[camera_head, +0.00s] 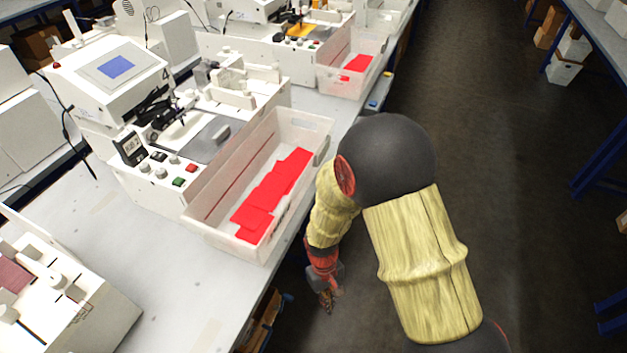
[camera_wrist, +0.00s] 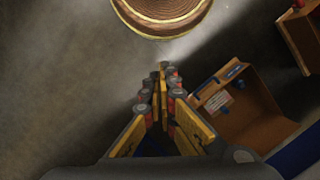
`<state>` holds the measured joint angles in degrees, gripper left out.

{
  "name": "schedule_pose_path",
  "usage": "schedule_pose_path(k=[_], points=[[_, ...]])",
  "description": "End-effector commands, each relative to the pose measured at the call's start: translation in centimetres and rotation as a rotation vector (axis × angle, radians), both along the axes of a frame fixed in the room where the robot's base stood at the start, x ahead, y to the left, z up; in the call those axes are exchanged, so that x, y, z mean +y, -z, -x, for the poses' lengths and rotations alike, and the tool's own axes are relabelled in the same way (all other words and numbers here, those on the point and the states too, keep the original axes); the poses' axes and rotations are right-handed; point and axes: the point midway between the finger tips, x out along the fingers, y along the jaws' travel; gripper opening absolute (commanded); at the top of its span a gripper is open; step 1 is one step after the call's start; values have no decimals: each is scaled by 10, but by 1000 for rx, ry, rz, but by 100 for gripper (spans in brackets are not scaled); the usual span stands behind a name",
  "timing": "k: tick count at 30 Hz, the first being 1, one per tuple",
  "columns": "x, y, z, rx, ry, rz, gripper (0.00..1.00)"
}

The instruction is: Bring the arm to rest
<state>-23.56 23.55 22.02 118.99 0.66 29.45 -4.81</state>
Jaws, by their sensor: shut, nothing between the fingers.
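My gripper (camera_head: 327,299) hangs low beside the table's right edge in the head view, pointing down over the floor. In the wrist view my gripper (camera_wrist: 163,73) has its fingertips together with nothing between them. My arm, in pale yellow covers with a dark round joint, bends over the aisle from the lower right. The gripper is small in the head view.
An open cardboard box (camera_wrist: 245,110) lies right of the gripper in the wrist view. The aisle floor (camera_head: 500,120) is free.

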Motion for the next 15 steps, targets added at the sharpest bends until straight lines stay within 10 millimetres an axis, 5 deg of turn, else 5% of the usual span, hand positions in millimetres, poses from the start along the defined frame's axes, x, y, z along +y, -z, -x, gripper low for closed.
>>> schedule_pose_path(k=[6, 15], points=[[-27, -99, 5, -34, 105, -3, 0], [-66, -208, 30, -131, 226, -28, 0]])
